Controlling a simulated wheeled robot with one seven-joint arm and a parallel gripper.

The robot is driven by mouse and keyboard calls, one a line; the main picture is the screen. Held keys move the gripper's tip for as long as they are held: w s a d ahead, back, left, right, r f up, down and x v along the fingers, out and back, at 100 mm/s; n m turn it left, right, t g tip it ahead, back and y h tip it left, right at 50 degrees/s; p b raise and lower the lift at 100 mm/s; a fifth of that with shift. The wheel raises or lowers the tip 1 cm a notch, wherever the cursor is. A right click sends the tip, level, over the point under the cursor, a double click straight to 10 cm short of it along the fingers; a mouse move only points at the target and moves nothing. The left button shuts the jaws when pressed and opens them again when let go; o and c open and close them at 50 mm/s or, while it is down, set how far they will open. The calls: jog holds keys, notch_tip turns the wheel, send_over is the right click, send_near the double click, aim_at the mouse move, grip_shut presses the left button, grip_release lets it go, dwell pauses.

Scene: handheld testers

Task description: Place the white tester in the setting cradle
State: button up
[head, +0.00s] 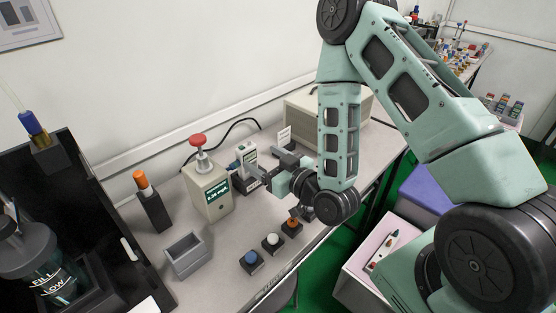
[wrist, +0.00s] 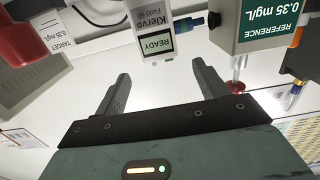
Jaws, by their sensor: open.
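The white tester (head: 247,155) stands upright on the bench beside the reference box, with a dark base with a white label (head: 250,184) at its foot. I cannot tell whether that base is the setting cradle or whether the tester is seated in it. In the wrist view, which is upside down, the tester (wrist: 152,17) shows a READY screen, and its lower part is cut off. My gripper (head: 264,166) is open and empty close to the tester. In the wrist view my gripper (wrist: 160,70) has its fingers apart, with the tester beyond the gap between their tips.
The reference box (head: 208,191), reading 0.35 mg/L with a red knob on top, stands close by. A target card (wrist: 60,28) is on the other side. An open grey bin (head: 186,256), an orange-capped black holder (head: 152,208) and three small capped blocks (head: 272,242) stand nearer the front.

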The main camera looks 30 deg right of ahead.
jog(key=shift+p+v, duration=1.85)
jog(key=shift+v, duration=0.2)
jog(key=s+a+r+n+g+y, duration=0.1)
jog(key=s+a+r+n+g, duration=0.1)
jog(key=a+n+g, duration=0.6)
jog(key=s+a+r+m+g+h, duration=0.1)
jog(key=s+r+m+g+h, duration=0.1)
jog(key=s+r, duration=0.4)
jog(key=s+a+r+m+g+h, duration=0.1)
jog(key=s+r+g, duration=0.5)
jog(key=s, duration=0.8)
jog(key=r+m+h, duration=0.1)
jog(key=h, duration=0.1)
jog(key=shift+s+r+g+h, duration=0.15)
jog(key=shift+r+g+h, duration=0.15)
jog(key=shift+h, duration=0.1)
jog(key=shift+f, duration=0.1)
